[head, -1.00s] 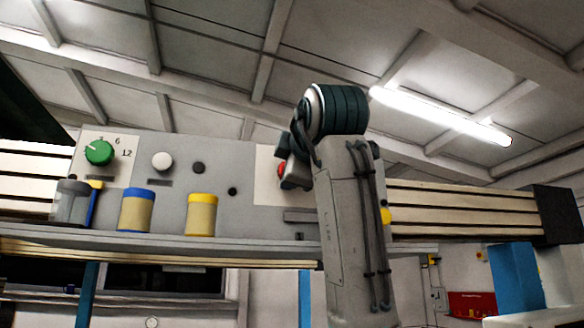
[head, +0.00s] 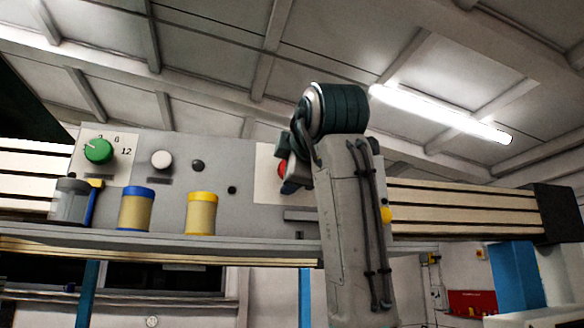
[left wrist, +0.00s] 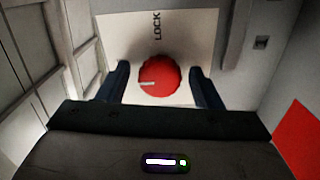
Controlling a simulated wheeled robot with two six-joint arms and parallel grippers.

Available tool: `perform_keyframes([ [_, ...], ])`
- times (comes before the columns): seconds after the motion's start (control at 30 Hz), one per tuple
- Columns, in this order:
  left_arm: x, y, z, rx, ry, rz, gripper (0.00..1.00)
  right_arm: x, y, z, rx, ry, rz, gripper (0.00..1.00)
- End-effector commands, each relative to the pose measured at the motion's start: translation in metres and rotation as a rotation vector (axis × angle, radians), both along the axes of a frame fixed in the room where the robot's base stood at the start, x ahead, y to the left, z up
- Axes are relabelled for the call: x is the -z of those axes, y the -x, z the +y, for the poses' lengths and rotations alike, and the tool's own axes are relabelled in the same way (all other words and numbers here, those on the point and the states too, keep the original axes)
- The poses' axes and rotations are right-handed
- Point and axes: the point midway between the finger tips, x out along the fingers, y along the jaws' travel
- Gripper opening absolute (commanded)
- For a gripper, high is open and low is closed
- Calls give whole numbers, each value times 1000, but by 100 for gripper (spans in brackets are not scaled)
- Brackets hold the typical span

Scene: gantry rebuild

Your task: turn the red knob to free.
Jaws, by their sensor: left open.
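The red knob (left wrist: 158,77) is on a white plate (left wrist: 185,28) in the left wrist view, with a pale pointer mark aimed at the picture's left. The word LOCK is printed above the knob, sideways; no other word on the plate is visible. My left gripper (left wrist: 159,70) is open, with one dark finger on each side of the knob. Gaps show between the fingers and the knob, and I cannot tell how deep they reach. In the head view the red knob (head: 282,168) is mostly hidden behind my wrist and arm.
The grey panel also carries a green knob (head: 98,150), a white knob (head: 162,159) and small black knobs. A grey cup (head: 69,203), a blue-rimmed jar (head: 136,209) and a yellow-rimmed jar (head: 201,213) stand on the shelf (head: 170,242) below.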

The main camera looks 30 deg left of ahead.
Motion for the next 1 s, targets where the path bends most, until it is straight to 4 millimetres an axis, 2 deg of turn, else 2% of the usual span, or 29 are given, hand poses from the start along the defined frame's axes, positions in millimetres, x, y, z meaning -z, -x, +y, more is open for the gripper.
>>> perform_keyframes([
  [0.17, 2, 4, -5, 1, 0, 0, 59, 6, 0, 0, 0, 0, 0, 36],
  [0.5, 5, 45, -54, 2, -2, -2, 59, 42, 0, 3, 2, -4, 0, 36],
  [0.7, 3, 64, -76, 1, -1, 0, 59, 53, 0, 5, 1, -5, 0, 36],
  [1.0, 0, 70, -82, 0, 0, 0, 59, 54, 0, 4, 1, -5, 0, 36],
])
